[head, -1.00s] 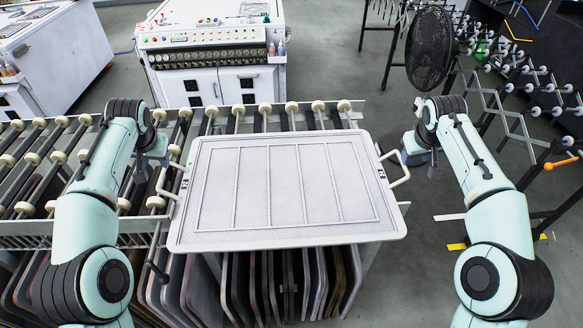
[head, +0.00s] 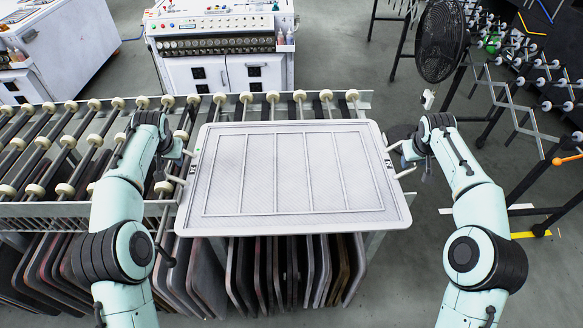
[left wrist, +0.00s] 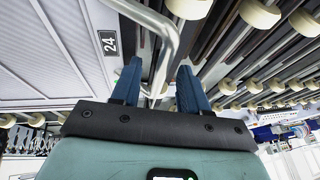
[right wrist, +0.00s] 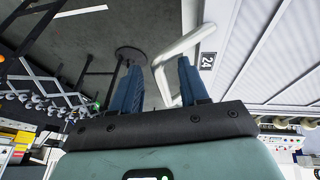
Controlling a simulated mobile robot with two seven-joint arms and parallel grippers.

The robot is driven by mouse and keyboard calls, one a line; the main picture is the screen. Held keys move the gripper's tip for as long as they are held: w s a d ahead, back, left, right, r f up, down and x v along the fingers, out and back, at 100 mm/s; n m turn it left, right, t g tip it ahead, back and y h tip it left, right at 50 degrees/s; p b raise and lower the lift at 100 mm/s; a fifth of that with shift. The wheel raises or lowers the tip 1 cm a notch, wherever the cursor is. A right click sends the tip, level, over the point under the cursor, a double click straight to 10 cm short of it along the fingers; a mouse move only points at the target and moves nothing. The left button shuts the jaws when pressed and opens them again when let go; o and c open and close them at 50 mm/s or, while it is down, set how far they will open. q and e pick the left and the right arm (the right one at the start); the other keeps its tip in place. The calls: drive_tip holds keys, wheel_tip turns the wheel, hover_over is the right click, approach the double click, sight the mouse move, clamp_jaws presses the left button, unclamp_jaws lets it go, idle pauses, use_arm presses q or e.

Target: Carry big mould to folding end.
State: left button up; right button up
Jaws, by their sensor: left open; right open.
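The big mould (head: 290,172) is a flat white ribbed frame with a tube handle at each short side, lying level in front of me. My left gripper (head: 178,158) is at its left handle. In the left wrist view the open fingers (left wrist: 160,88) stand on either side of the handle bar (left wrist: 168,45), beside a "24" label. My right gripper (head: 412,160) is at the right handle. In the right wrist view its open fingers (right wrist: 160,85) straddle the handle (right wrist: 168,62). I cannot tell whether any finger touches a bar.
A roller conveyor (head: 65,160) runs behind and left of the mould. Several dark panels (head: 285,275) stand in a rack underneath. A white control cabinet (head: 222,50) is at the back. A black fan (head: 437,40) and an expanding roller conveyor (head: 520,110) stand right, with open floor between.

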use_arm(q)
drive_tip(key=shift+x, duration=1.6)
use_arm(e)
drive_tip(key=shift+x, duration=1.6)
use_arm(q)
clamp_jaws()
use_arm(e)
clamp_jaws()
